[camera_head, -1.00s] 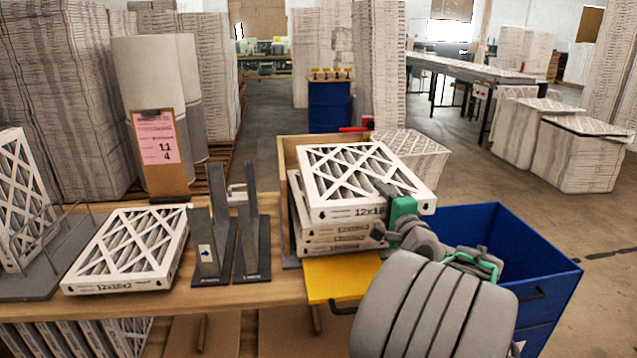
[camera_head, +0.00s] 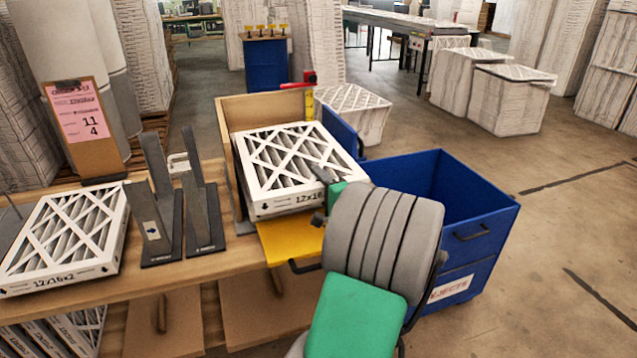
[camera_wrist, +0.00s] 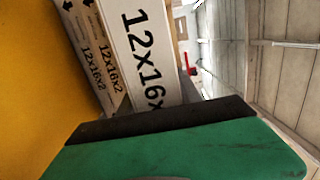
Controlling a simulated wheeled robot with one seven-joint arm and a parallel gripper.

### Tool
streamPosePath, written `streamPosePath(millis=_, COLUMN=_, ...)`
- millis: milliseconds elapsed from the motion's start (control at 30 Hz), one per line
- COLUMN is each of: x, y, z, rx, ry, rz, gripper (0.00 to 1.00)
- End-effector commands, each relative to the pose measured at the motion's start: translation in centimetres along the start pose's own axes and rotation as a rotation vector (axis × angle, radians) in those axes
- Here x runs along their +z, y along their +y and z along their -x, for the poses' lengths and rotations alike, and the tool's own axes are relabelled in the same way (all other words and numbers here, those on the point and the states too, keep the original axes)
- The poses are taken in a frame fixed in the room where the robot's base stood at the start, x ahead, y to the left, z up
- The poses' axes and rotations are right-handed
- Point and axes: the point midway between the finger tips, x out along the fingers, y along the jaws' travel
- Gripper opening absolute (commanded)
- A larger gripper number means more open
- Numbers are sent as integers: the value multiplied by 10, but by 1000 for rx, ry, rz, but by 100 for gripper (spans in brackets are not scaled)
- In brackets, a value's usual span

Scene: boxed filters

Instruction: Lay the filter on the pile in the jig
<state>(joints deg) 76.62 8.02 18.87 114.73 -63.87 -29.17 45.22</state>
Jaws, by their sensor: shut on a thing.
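The held filter (camera_head: 283,158), white-framed with a lattice face and a 12x16 label, lies nearly level over the pile in the jig (camera_head: 262,104). My gripper (camera_head: 328,188) is shut on its right front edge. In the wrist view the held filter (camera_wrist: 143,50) is beside two labelled filters of the pile (camera_wrist: 97,55), with a green finger and dark pad along the bottom. The head view mostly hides the pile under the held filter. I cannot tell whether the held filter touches the pile.
Left of the jig stand grey uprights (camera_head: 175,205) and another filter (camera_head: 68,238) lying on the bench. A yellow plate (camera_head: 292,238) is at the jig's front. A blue bin (camera_head: 440,205) stands right of it. A clipboard (camera_head: 85,125) shows 11 and 4.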

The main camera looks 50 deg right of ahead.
Motion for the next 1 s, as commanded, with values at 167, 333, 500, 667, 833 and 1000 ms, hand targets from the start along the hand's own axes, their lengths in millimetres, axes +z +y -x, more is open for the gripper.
streamPosePath(millis=167, x=0, y=3, z=0, rx=1, ry=0, rz=0, gripper=45)
streamPosePath(millis=333, x=0, y=3, z=0, rx=1, ry=0, rz=0, gripper=59)
streamPosePath(millis=500, x=0, y=3, z=0, rx=1, ry=0, rz=0, gripper=63)
streamPosePath(millis=667, x=0, y=-2, z=0, rx=0, ry=0, rz=0, gripper=63)
streamPosePath(millis=833, x=-2, y=1, z=26, rx=1, ry=5, rz=-1, gripper=63)
streamPosePath(millis=1000, x=-3, y=1, z=72, rx=1, ry=8, rz=0, gripper=63)
